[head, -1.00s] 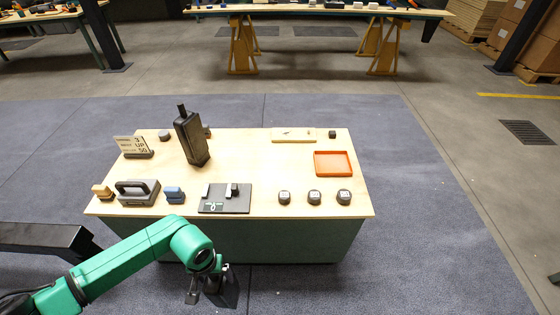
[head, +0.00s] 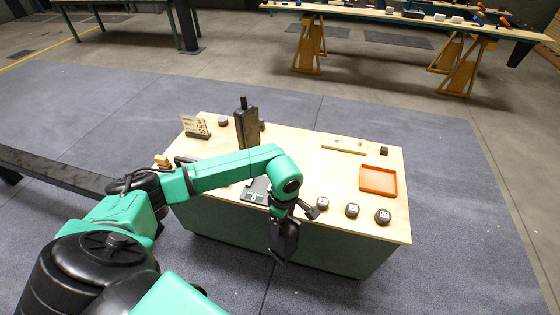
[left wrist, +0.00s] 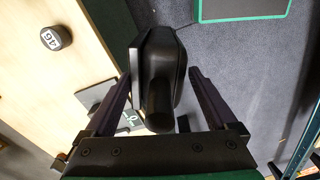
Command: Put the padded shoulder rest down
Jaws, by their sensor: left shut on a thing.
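The padded shoulder rest (head: 285,243) is a dark, rounded block in my left gripper (head: 283,212). It hangs in front of the bench's front edge, apart from the bench top. In the left wrist view the shoulder rest (left wrist: 172,62) shows as a black block with a round stub, between the two fingers of the left gripper (left wrist: 160,76). The gripper is shut on it. The bench (head: 335,215) has a pale wooden top. My right gripper is not in view.
An orange tray (head: 378,195) lies at the right, a tall dark device (head: 245,125) stands at the back left. A grey plate (head: 255,196) is partly behind my arm. Bare wood shows mid-bench.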

